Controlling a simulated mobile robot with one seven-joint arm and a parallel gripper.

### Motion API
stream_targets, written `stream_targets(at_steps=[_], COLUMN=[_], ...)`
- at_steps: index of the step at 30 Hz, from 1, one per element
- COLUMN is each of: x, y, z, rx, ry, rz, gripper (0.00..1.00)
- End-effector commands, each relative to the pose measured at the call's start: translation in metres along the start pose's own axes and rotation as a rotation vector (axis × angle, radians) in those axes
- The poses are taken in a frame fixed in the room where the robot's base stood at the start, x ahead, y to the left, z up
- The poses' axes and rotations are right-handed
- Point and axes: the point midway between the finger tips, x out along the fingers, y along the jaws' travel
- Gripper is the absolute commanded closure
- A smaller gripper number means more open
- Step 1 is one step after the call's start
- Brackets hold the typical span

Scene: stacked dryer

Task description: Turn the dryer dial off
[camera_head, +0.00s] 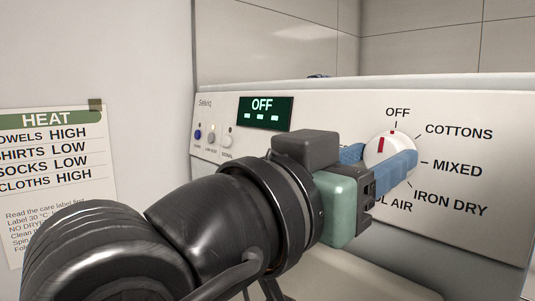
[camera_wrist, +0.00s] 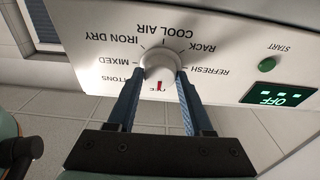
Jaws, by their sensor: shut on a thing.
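The white round dryer dial (camera_head: 377,164) is on the right part of the control panel (camera_head: 320,142). Its red mark points up, roughly toward the OFF label (camera_head: 397,112). The green display (camera_head: 265,112) reads OFF. My gripper (camera_head: 384,160) is shut on the dial, with one blue finger on each side. In the wrist view, the dial (camera_wrist: 158,64) sits between the two fingertips (camera_wrist: 157,77), and its red mark points down toward my palm. The OFF label is hard to make out there.
Other labels around the dial include COTTONS, MIXED and IRON DRY. Several small buttons (camera_head: 212,139) are at the panel's left. A green START button (camera_wrist: 267,65) shows in the wrist view. A heat-settings sign (camera_head: 53,175) hangs on the left wall.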

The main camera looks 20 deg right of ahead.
Motion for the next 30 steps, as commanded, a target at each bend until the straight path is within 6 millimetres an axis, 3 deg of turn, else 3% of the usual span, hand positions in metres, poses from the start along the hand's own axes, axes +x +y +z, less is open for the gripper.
stream_targets(at_steps=[3, 4, 8, 20, 23, 30], x=[0.000, 0.000, 0.000, -0.006, -0.020, -0.073], y=[0.000, 0.000, 0.000, -0.001, -0.001, -0.001], z=[0.000, 0.000, 0.000, 0.001, 0.003, 0.004], rx=[-0.002, -0.002, -0.001, 0.002, 0.003, 0.004], ry=[0.002, 0.002, 0.001, 0.001, 0.003, 0.002], rz=[0.000, 0.000, 0.000, -0.002, -0.004, -0.006], gripper=[1.00, 0.45, 0.22, 0.20, 0.20, 0.20])
